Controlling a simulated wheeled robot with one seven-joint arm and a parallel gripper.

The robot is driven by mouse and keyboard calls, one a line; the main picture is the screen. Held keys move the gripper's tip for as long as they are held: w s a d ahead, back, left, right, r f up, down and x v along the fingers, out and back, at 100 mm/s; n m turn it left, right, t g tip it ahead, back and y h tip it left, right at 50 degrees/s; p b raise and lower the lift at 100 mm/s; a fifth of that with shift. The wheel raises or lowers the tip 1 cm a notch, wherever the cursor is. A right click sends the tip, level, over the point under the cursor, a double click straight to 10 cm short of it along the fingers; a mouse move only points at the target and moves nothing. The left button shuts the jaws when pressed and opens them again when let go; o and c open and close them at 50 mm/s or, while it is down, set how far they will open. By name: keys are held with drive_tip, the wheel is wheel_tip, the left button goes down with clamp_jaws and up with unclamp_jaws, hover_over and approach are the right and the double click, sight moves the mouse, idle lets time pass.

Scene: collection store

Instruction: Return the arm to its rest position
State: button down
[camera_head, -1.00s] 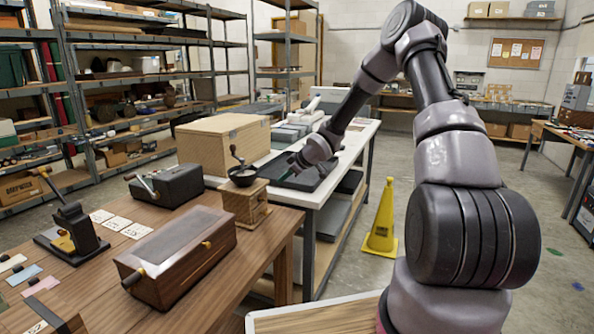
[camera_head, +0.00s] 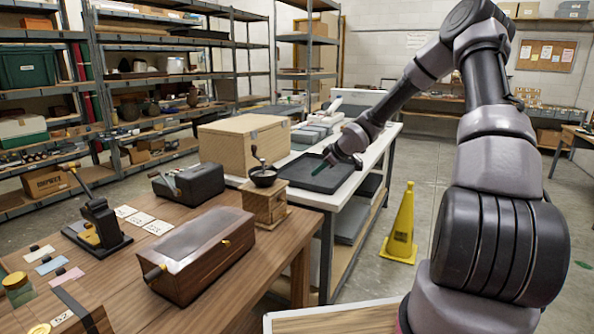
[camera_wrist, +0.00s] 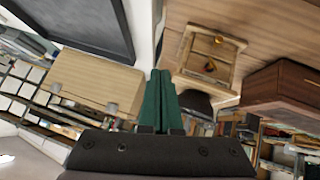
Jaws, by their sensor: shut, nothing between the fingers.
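My gripper (camera_head: 322,165) is at the end of my bent arm, over or close to the black tray on the white table. In the wrist view its green fingers (camera_wrist: 158,100) lie together, shut, with nothing between them. The black tray (camera_head: 308,182) looks empty. In the wrist view the tray (camera_wrist: 85,20) shows at the upper left. I cannot tell the exact gap between gripper and tray.
A coffee grinder (camera_head: 265,203), a wooden box (camera_head: 197,255) and a black device (camera_head: 190,186) stand on the wooden table. A pale crate (camera_head: 243,146) is on the white table (camera_head: 320,201).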

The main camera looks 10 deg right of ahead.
drive_tip(key=s+d+r+m+h, duration=0.3)
drive_tip(key=s+d+r+m, duration=0.1)
drive_tip(key=s+r, duration=0.55)
drive_tip(key=s+d+r+m+h, duration=0.3)
drive_tip(key=s+r+m+h, duration=0.1)
drive_tip(key=s+r, duration=0.5)
drive_tip(key=s+a+r+m+y, duration=0.1)
drive_tip(key=s+r+m, duration=0.3)
drive_tip(key=s, duration=0.7)
drive_tip(key=s+a+r+m+y, duration=0.2)
drive_tip(key=s+r+m, duration=0.2)
drive_tip(key=s, duration=0.7)
wheel_tip(320, 180, up, 2)
drive_tip(key=shift+s+r+y, duration=0.15)
drive_tip(key=shift+r+y, duration=0.05)
drive_tip(key=shift+y, duration=0.1)
